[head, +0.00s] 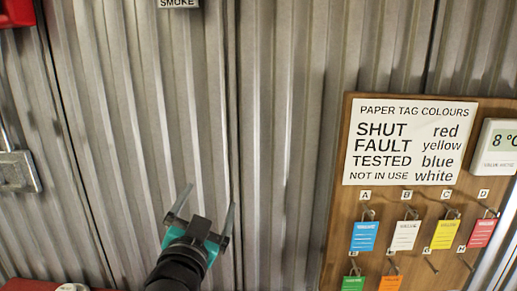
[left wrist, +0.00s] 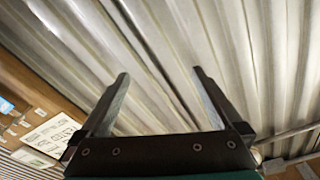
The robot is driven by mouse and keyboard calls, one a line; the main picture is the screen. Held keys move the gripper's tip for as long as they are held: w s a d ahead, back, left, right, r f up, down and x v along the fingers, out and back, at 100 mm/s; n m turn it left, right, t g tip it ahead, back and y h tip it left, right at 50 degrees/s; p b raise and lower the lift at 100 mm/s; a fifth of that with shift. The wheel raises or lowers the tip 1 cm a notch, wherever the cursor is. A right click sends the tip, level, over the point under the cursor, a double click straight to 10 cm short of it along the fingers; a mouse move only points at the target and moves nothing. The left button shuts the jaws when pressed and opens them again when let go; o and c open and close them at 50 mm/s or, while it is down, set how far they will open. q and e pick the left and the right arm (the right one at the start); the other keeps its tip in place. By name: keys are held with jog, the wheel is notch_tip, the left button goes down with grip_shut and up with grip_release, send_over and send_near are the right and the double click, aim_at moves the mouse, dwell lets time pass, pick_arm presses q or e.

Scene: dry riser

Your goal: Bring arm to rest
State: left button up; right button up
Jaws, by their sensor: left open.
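My left gripper (head: 202,213) is at the lower middle of the head view, in front of the grey corrugated metal wall (head: 290,110). Its two grey fingers are spread apart with nothing between them. In the left wrist view the fingers of my left gripper (left wrist: 160,88) are also apart, with only the corrugated wall (left wrist: 160,40) beyond them. How far the fingertips are from the wall is hard to tell. My right gripper is in neither view.
A wooden board (head: 340,205) at the right carries a tag-colour sign (head: 410,140) and several hooks with coloured paper tags. A small display (head: 498,148) sits at its right edge. A metal fitting (head: 18,172) is at the far left. The wall between them is bare.

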pick_arm(q)
jog(key=s+a+f+n+g+y, duration=0.1)
jog(key=s+a+f+n+g, duration=0.2)
jog(key=s+f, duration=0.5)
jog(key=s+a+f+g+y, duration=0.15)
jog(key=s+f+g, duration=0.35)
jog(key=f, duration=0.7)
jog(key=s+a+f+n+g+h, duration=0.1)
jog(key=s+f+g, duration=0.3)
jog(key=s, duration=0.5)
jog(key=s+a+f+g+h, duration=0.1)
jog(key=s+f+g, duration=0.2)
jog(key=s+f, duration=0.35)
notch_tip(320, 180, down, 31)
jog(key=s+g+b, duration=0.1)
jog(key=s+b, duration=0.2)
jog(key=b, duration=0.8)
jog(key=s+a+f+b, duration=0.1)
jog(key=s+f+b, duration=0.3)
jog(key=s+f, duration=0.3)
jog(key=s+a+f+g+b, duration=0.1)
jog(key=s+f+b, duration=0.3)
jog(key=f, duration=1.2)
jog(key=s, duration=0.4)
jog(key=shift+a+g+y+b, duration=0.3)
jog(key=shift+a+y+b, duration=0.05)
jog(key=shift+b, duration=0.05)
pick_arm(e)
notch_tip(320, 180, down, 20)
